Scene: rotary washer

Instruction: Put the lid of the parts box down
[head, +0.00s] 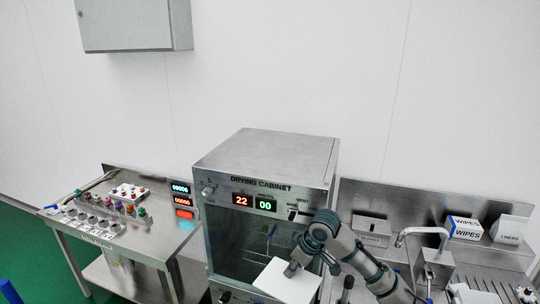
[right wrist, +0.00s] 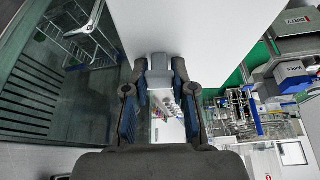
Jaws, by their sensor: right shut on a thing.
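The lid of the parts box is a flat white plate (head: 287,284), low in the head view in front of the drying cabinet. My right gripper (head: 292,268) is shut on it near its upper edge. In the right wrist view the lid's white face (right wrist: 200,30) fills the top middle, and the right gripper's fingers (right wrist: 161,88) stand on both sides of a small grey grip piece (right wrist: 158,72). Whether the lid touches anything below cannot be told. The parts box itself cannot be made out. My left gripper is not in view.
The drying cabinet (head: 262,160) with a glass front stands close behind the lid. A steel bench (head: 160,240) with several coloured parts is on the left. On the right are a sink tap (head: 420,232), a wipes box (head: 463,228) and a liners box (head: 509,230) on a counter.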

